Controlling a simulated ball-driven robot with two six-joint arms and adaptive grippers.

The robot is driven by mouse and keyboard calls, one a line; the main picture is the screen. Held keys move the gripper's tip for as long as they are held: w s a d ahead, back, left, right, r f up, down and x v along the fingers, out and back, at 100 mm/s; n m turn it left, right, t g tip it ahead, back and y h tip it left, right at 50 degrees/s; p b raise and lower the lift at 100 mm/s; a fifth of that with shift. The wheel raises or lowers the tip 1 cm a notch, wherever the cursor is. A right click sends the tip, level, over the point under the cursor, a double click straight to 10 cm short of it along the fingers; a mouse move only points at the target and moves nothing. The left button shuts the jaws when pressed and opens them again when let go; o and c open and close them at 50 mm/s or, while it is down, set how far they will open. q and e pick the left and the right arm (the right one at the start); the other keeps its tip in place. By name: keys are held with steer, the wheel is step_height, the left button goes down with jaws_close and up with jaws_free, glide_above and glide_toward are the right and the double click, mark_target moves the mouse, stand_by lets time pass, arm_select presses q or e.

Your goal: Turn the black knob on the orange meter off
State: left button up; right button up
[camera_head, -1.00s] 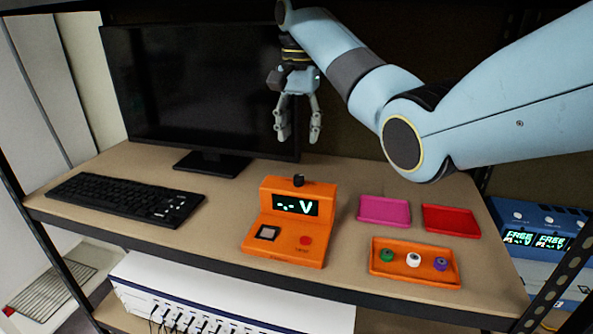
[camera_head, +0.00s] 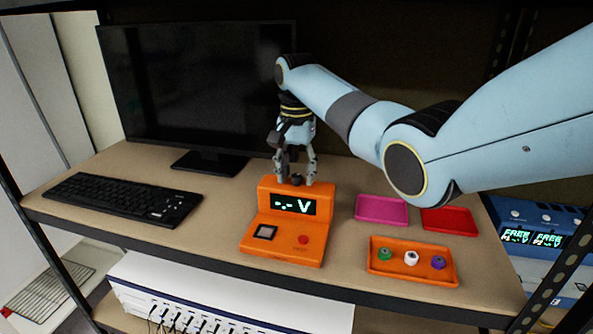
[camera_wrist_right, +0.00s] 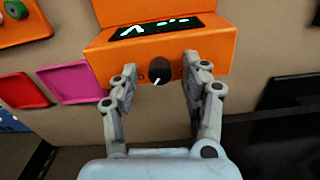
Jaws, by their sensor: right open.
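The orange meter (camera_head: 285,240) stands on the wooden shelf, its display lit with green characters. In the right wrist view the meter (camera_wrist_right: 203,45) shows upside down. Its black knob (camera_wrist_right: 159,70) sits on top and bears a white pointer line. In the head view the knob (camera_head: 296,179) shows between the fingers. My right gripper (camera_head: 296,180) points down over the meter's top. In the wrist view the open gripper (camera_wrist_right: 157,85) has one finger on each side of the knob, with gaps on both sides. My left gripper is out of view.
A monitor (camera_head: 195,90) and a keyboard (camera_head: 125,200) stand to the left. Pink (camera_head: 381,209) and red (camera_head: 449,221) trays lie to the right, near an orange tray (camera_head: 383,268) holding green, white and purple pieces. A blue device (camera_head: 545,262) stands far right.

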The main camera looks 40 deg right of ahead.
jaws_close()
steer(key=shift+n, duration=0.4)
steer(key=n, duration=0.2)
steer(key=shift+n, duration=0.4)
steer(key=n, duration=0.4)
steer(key=shift+r+n, duration=0.1)
steer(key=shift+n, duration=0.2)
steer(key=n, duration=0.4)
steer(key=shift+n, duration=1.8)
